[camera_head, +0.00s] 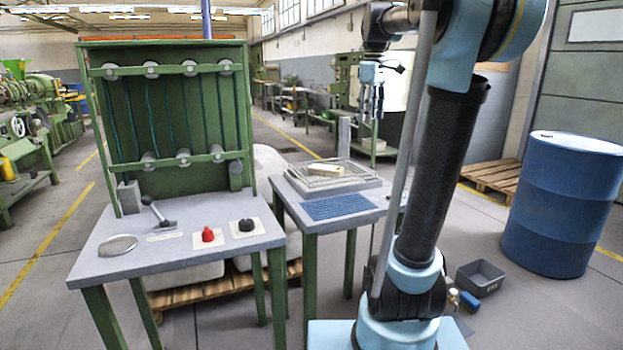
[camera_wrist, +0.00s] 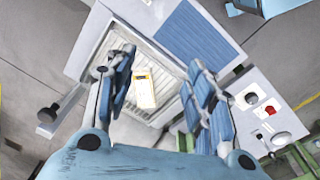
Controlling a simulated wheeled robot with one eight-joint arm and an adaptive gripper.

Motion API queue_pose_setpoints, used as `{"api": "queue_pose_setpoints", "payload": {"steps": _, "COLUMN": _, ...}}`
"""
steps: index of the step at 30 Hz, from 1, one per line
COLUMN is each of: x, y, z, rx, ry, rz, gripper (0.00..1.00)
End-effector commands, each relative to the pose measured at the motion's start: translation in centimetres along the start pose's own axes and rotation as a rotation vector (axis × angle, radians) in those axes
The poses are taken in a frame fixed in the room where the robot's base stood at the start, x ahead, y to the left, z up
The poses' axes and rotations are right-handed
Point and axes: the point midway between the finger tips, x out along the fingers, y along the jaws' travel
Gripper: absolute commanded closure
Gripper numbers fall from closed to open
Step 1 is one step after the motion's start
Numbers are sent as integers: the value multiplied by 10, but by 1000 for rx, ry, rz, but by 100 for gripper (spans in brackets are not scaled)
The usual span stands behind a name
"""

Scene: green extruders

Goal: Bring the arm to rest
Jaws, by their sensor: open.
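My gripper (camera_head: 371,101) hangs from my raised arm at the upper right of the head view, pointing down. In the wrist view my gripper (camera_wrist: 160,85) has its fingers spread apart, with nothing held between them. Below it, a pale block with a yellow edge (camera_wrist: 144,88) lies in a wire tray (camera_wrist: 112,60). In the head view this block (camera_head: 324,170) rests in the tray (camera_head: 357,182) on the small side table. The gripper is well above and apart from both.
A blue ribbed mat (camera_head: 339,206) lies before the tray. The left table (camera_head: 115,253) holds a lever (camera_head: 160,215), a red knob (camera_head: 208,234) and a black knob (camera_head: 247,225). A blue barrel (camera_head: 560,205) stands right, and a grey bin (camera_head: 480,277) is on the floor.

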Motion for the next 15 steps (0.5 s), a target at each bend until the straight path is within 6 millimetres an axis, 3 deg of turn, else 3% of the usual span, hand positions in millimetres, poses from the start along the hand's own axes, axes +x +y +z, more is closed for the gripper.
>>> {"api": "queue_pose_setpoints", "payload": {"steps": 15, "x": 135, "y": -110, "z": 101, "rx": 393, "ry": 53, "rz": 41, "gripper": 51}}
